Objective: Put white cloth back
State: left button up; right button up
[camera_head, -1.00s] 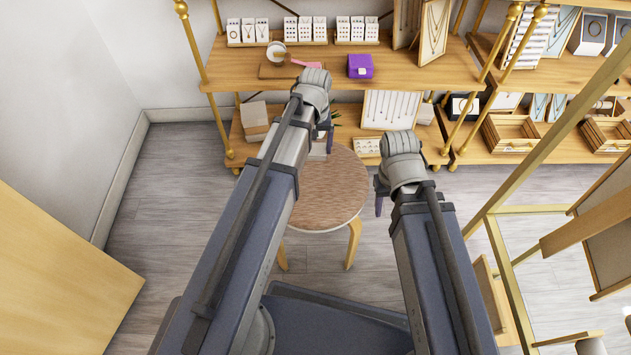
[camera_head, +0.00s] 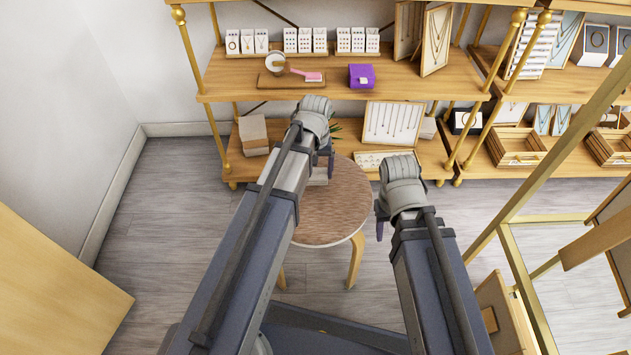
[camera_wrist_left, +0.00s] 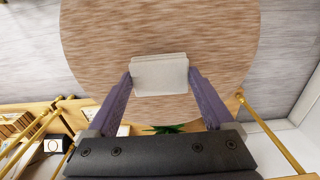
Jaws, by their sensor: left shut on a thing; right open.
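My left gripper (camera_wrist_left: 160,78) is shut on a small folded white cloth (camera_wrist_left: 160,70), with one finger at each side of it. In the wrist view the cloth is in front of the round wooden stool top (camera_wrist_left: 90,55); I cannot tell how far above it. In the head view my left gripper (camera_head: 325,165) is over the stool (camera_head: 335,215), mostly hidden by its own arm, and a bit of the cloth (camera_head: 318,178) shows. My right gripper (camera_head: 381,222) is open and empty, right of the stool, largely hidden by its wrist.
A shelf unit (camera_head: 230,85) stands ahead. Its upper board holds a wooden tray (camera_head: 267,82) with a cup and pink brush, a purple box (camera_head: 361,76) and earring cards. Its lower board holds a necklace display (camera_head: 393,122). A gold-framed rack (camera_head: 520,270) is close on the right.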

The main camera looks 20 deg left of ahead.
aim_at(315, 173)
pick_arm(q)
notch_tip(315, 173, down, 4)
jog(key=b, duration=0.3)
jog(key=shift+r, duration=0.2)
jog(key=o, duration=0.9)
notch_tip(315, 173, up, 12)
jog(key=p, duration=1.1)
jog(key=shift+p, duration=0.4)
